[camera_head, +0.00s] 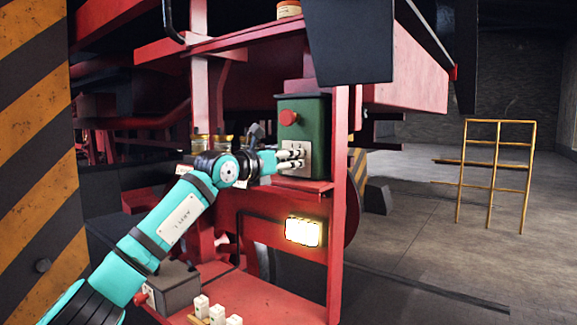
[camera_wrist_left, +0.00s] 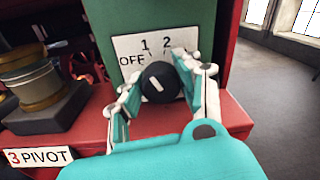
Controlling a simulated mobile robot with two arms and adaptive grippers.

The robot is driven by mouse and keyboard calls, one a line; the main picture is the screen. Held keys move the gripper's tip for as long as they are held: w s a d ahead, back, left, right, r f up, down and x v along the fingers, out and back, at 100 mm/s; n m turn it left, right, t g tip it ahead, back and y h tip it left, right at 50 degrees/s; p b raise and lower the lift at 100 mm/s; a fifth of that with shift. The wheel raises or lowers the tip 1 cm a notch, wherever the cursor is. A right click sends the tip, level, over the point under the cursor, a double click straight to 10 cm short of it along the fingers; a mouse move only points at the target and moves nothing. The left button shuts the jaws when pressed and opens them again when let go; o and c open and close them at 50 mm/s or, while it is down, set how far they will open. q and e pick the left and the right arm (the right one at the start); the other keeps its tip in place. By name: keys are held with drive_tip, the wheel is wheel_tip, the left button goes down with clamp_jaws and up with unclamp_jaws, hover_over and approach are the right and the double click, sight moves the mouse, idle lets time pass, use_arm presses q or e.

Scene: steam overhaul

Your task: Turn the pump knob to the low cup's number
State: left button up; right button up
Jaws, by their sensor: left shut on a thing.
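The pump knob (camera_wrist_left: 159,83) is round and black, on a white dial plate (camera_wrist_left: 150,45) on the green pump box (camera_head: 305,130). The plate reads OFF, 1 and 2; its right part is hidden by a finger. A short pale mark on the knob slants toward the upper left, roughly between OFF and 1. My left gripper (camera_head: 297,158) is at the plate, its two fingers shut on the knob from either side. Glass-and-brass cups (camera_wrist_left: 36,85) stand left of the box, one above a label reading 3 PIVOT (camera_wrist_left: 38,157). Their fill levels are unclear. My right gripper is out of view.
A red button (camera_head: 288,117) sits on the box above the plate. Below the red shelf are a lit lamp (camera_head: 303,232), a dark box (camera_head: 173,287) and white blocks (camera_head: 217,313). A yellow rail frame (camera_head: 497,165) stands right on open floor.

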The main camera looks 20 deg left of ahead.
use_arm(q)
drive_tip(key=m, duration=0.4)
drive_tip(key=shift+b, duration=0.4)
drive_tip(key=m, duration=0.4)
drive_tip(key=shift+m+y, duration=0.3)
drive_tip(key=shift+m, duration=0.1)
drive_tip(key=shift+f, duration=0.1)
drive_tip(key=o, duration=1.2)
drive_tip(key=v, duration=1.2)
